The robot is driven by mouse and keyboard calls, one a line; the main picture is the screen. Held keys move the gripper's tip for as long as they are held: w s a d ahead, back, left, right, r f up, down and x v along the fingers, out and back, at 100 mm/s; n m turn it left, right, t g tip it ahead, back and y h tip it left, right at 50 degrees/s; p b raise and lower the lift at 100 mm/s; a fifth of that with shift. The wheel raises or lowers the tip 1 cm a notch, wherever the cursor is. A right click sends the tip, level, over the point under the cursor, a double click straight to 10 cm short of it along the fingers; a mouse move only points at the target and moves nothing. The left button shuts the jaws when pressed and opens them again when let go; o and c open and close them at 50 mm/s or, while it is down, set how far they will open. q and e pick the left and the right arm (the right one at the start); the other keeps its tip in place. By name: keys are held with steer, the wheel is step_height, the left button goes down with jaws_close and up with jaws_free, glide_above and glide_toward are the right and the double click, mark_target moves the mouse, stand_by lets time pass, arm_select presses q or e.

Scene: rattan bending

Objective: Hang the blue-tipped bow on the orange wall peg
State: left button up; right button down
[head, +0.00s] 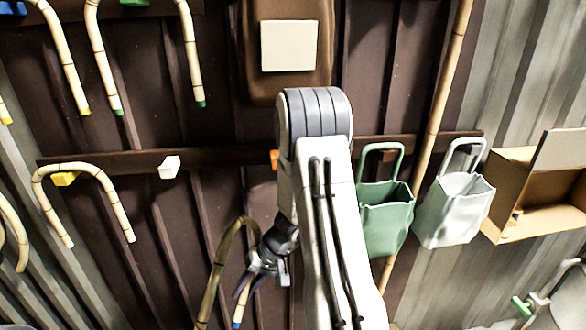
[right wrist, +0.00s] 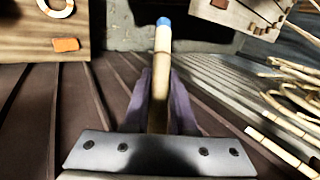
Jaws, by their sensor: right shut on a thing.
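The blue-tipped bow (head: 213,270) is a curved tan rattan cane in the head view, left of my arm, with its arch up and a blue end low down. My right gripper (head: 249,284) is shut on one leg of it, off the table and in front of the wall. In the right wrist view the cane (right wrist: 161,70) runs between the dark fingers, its blue tip pointing away. The orange wall peg (head: 275,158) shows as a sliver on the dark rail, mostly hidden by my arm. The bow is below the peg and apart from it. My left gripper is not in view.
A yellow peg (head: 65,179) holds another bow (head: 104,182); a white peg (head: 169,167) is bare. A green bin (head: 385,215) and a white bin (head: 455,207) hang right of my arm. A cardboard box (head: 535,190) is far right. Several bows hang above.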

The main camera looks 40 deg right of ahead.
arm_select(q)
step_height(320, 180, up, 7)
steer(key=p, duration=0.5)
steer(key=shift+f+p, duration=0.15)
steer(key=shift+p, duration=0.15)
arm_select(e)
steer(key=s+d+r+m+t+h, duration=0.1)
steer(key=d+r+m+h, duration=0.1)
steer(key=d+r+m, duration=0.2)
steer(key=d+r+m+t+h, duration=0.1)
steer(key=d+r+m, duration=0.3)
steer(key=r, duration=0.7)
steer(key=s+d+r+m+t+h, duration=0.1)
steer(key=d+r+m+h, duration=0.3)
steer(key=r+m, duration=0.2)
steer(key=shift+s+r+m+t, duration=0.3)
steer(key=shift+r+t, duration=0.1)
steer(key=shift+r, duration=0.7)
